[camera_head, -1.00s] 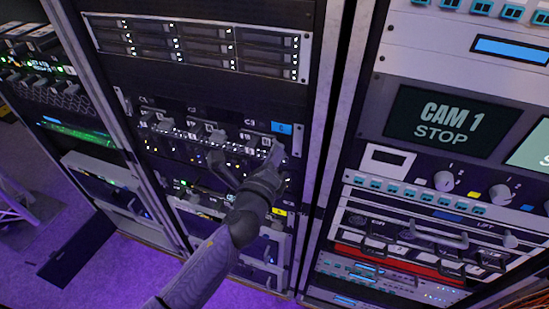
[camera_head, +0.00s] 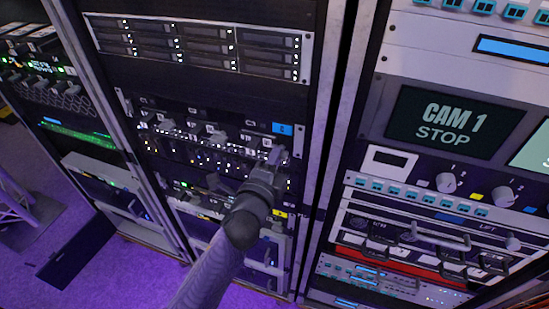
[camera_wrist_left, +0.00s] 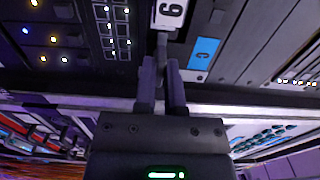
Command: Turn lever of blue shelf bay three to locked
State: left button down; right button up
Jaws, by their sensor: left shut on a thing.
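The shelf with the blue label marked C (camera_head: 283,128) is in the middle rack and has a row of bays with small levers. The label also shows in the left wrist view (camera_wrist_left: 204,52). My left gripper (camera_head: 274,157) is at the right-hand bay, just below the blue label. In the left wrist view, its two fingers (camera_wrist_left: 161,88) are shut on a thin grey lever (camera_wrist_left: 162,48), below a white tag with a dark character (camera_wrist_left: 170,13). The fingers and wrist hide much of the lever in the head view, so its exact angle is hard to tell there. My right gripper is out of view.
A drive unit (camera_head: 200,47) sits above the shelf. The right rack holds a CAM 1 STOP screen (camera_head: 443,118), knobs and protruding handles (camera_head: 440,236). Another rack (camera_head: 45,75) stands at left.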

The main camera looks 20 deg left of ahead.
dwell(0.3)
pick_arm(q)
jog(key=c, duration=0.7)
grip_release()
jog(key=s, duration=1)
jog(key=shift+a, duration=0.2)
